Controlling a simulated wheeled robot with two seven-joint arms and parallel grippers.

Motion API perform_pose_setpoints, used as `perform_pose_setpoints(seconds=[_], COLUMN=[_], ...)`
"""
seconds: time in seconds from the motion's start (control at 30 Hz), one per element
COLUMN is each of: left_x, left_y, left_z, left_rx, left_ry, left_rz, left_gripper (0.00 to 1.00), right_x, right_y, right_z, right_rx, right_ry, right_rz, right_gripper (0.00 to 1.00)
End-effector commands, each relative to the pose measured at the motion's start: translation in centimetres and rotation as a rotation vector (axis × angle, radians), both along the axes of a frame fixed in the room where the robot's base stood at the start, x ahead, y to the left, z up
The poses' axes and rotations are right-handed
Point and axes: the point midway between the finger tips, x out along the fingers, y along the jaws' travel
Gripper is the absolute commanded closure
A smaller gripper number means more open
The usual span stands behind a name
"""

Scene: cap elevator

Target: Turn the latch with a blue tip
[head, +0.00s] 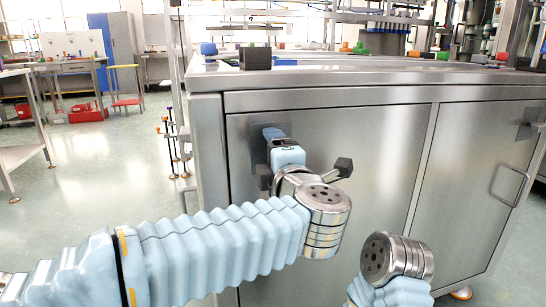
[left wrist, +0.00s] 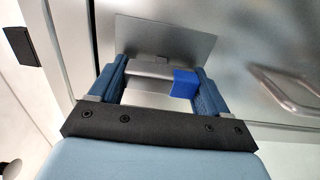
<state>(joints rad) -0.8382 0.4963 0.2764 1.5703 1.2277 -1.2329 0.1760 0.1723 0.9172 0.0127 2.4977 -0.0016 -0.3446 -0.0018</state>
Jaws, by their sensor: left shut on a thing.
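The latch shows in the left wrist view as a short silver bar (left wrist: 147,70) with a blue tip (left wrist: 185,83), in front of a metal plate (left wrist: 165,38) on the cabinet door. The bar lies roughly crosswise between the two blue fingers of my left gripper (left wrist: 161,70), which is shut on the latch. The blue tip is against the right finger. In the head view my left gripper (head: 273,133) is at the upper left of the left cabinet door (head: 370,150) and hides the latch. My right gripper is out of view; only part of my right arm shows.
A steel cabinet has a second door (head: 478,180) at right with a bar handle (head: 510,185) and a plate (head: 528,131). Small coloured items, including a black block (head: 255,58), stand on the cabinet top. Open floor (head: 95,180) lies to the left.

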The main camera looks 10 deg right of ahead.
Motion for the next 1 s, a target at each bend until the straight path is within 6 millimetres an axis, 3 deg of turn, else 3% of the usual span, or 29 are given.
perform_pose_setpoints(seconds=[0.1,0.13,0.27,0.53,0.67,1.0], left_x=[0.0,0.0,0.0,-0.1,-1.1,-8.9], left_y=[0.0,0.0,0.0,0.0,-0.1,-0.4], left_z=[-0.1,-0.1,-0.1,0.0,0.0,0.0], left_rx=[-0.002,-0.002,-0.002,-0.001,-0.001,0.001], left_ry=[0.003,0.003,0.002,0.001,0.001,0.0], left_rz=[0.0,0.0,0.0,0.0,-0.002,-0.004], left_gripper=[0.78,0.22,0.02,0.02,0.02,0.02], right_x=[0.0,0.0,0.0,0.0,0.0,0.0], right_y=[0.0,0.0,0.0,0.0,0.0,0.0], right_z=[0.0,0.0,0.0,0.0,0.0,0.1], right_rx=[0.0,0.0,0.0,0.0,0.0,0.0], right_ry=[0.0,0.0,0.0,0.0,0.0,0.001], right_rz=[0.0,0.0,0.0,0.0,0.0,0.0], right_gripper=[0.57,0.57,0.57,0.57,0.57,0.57])
